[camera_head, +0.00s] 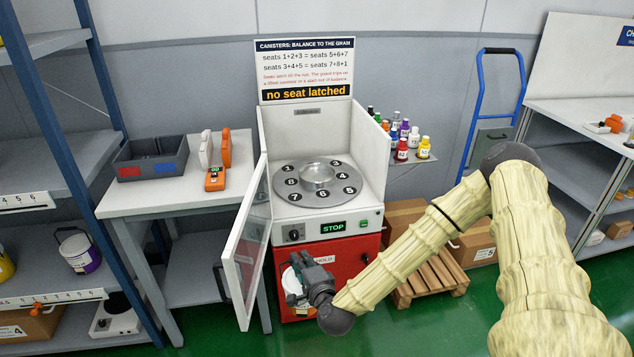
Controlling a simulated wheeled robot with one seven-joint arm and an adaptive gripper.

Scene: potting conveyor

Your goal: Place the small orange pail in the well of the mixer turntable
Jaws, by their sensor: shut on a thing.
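The mixer turntable (285,175) is a grey disc inside the white machine, with numbered black seats around its rim. Its round well (318,178) in the middle looks empty. My gripper (297,278) is low in front of the machine's red lower cabinet, below and in front of the turntable. It is shut on a small pail (290,284), mostly hidden behind the fingers. A whitish part of the pail shows at the left of the fingers, and an orange-red patch below is hard to tell from the red cabinet.
The machine's glazed door (244,252) stands open at the left. The display (333,227) reads STOP; the sign (306,72) reads "no seat latched". Coloured bottles (402,140) stand on a shelf at the right. A table (150,200) with a grey bin (150,158) is at the left.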

